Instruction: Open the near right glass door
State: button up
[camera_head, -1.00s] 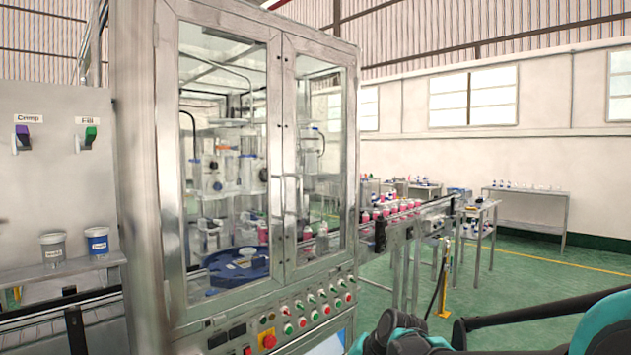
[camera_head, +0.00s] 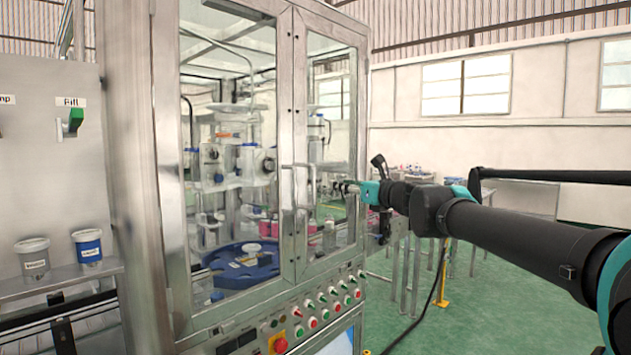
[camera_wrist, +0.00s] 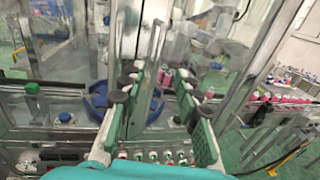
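The near right glass door (camera_head: 331,75) of the steel cabinet is shut, with a metal frame and clear glass. Its upright bar handle (camera_head: 311,188) is on its left edge, beside the left door's matching handle (camera_head: 287,188). My gripper (camera_head: 346,187) is in front of the right door, a little right of its handle at about the same height in the picture. In the wrist view my gripper (camera_wrist: 156,84) has its two green-padded fingers spread, with metal bars seen beyond the gap. No contact with the handle can be made out.
The left glass door (camera_head: 228,130) is shut too. A blue round turntable (camera_head: 241,268) sits behind the glass. A button panel (camera_head: 318,310) lies below the doors. A conveyor stands to the right behind my arm. Green floor is free at the lower right.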

jog(key=x, duration=1.5)
jog(key=shift+f, duration=0.1)
jog(key=shift+c, duration=0.3)
grip_shut()
